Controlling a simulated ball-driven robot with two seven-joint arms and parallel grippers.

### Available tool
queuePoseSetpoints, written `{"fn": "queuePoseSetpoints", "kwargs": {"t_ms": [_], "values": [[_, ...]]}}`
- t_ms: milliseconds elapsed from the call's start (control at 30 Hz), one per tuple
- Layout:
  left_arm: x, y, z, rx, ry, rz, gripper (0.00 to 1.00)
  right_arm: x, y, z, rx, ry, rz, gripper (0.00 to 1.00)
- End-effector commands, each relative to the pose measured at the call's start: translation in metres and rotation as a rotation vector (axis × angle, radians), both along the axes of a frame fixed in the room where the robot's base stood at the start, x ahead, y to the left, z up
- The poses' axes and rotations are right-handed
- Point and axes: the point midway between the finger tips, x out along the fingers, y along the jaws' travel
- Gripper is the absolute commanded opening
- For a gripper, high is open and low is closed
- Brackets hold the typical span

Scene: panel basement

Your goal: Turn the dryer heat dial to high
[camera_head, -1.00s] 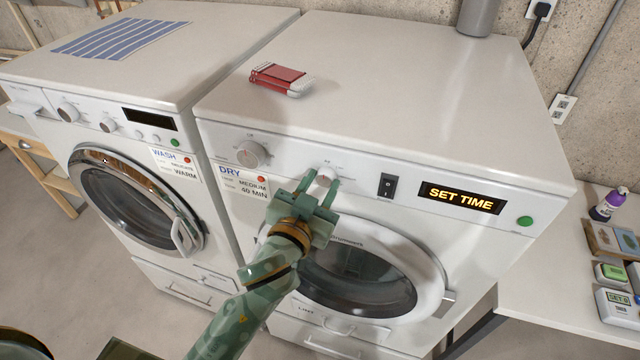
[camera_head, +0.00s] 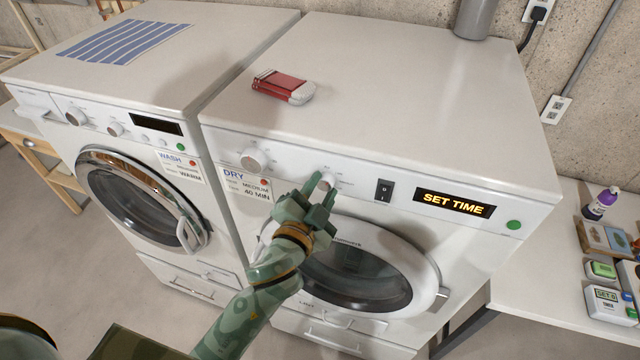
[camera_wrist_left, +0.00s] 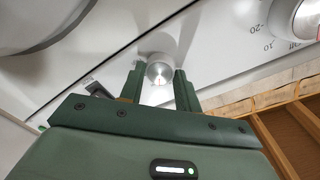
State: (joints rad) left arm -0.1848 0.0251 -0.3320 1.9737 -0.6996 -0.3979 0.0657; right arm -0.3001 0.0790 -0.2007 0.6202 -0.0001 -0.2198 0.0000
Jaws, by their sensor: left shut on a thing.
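The dryer (camera_head: 385,75) is the right-hand white machine; its display (camera_head: 453,203) reads "SET TIME". My left gripper (camera_head: 323,187) is shut on a small round knob (camera_head: 329,180) on the dryer panel, left of a black rocker switch (camera_head: 384,190). In the left wrist view this knob (camera_wrist_left: 160,70) sits between the two green fingers; its markings are too small to read. Another dial (camera_head: 254,159) is farther left on the panel; in the left wrist view it (camera_wrist_left: 297,18) has numbers and "off" beside it. A "DRY" label (camera_head: 246,185) reads medium, 40 min. My right gripper is out of view.
The washer (camera_head: 125,160) stands at the left with a striped cloth (camera_head: 122,42) on top. A green button (camera_head: 513,225) is at the panel's right. A side table (camera_head: 545,285) holds a purple bottle (camera_head: 600,205) and small boxes.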

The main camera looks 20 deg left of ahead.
Motion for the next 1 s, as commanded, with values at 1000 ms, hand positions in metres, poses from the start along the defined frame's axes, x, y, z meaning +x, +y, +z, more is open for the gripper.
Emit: {"fn": "queuePoseSetpoints", "kwargs": {"t_ms": [1000], "values": [[0.001,-0.002,0.001,0.963,-0.035,0.001,0.1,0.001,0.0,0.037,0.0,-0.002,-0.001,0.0]]}}
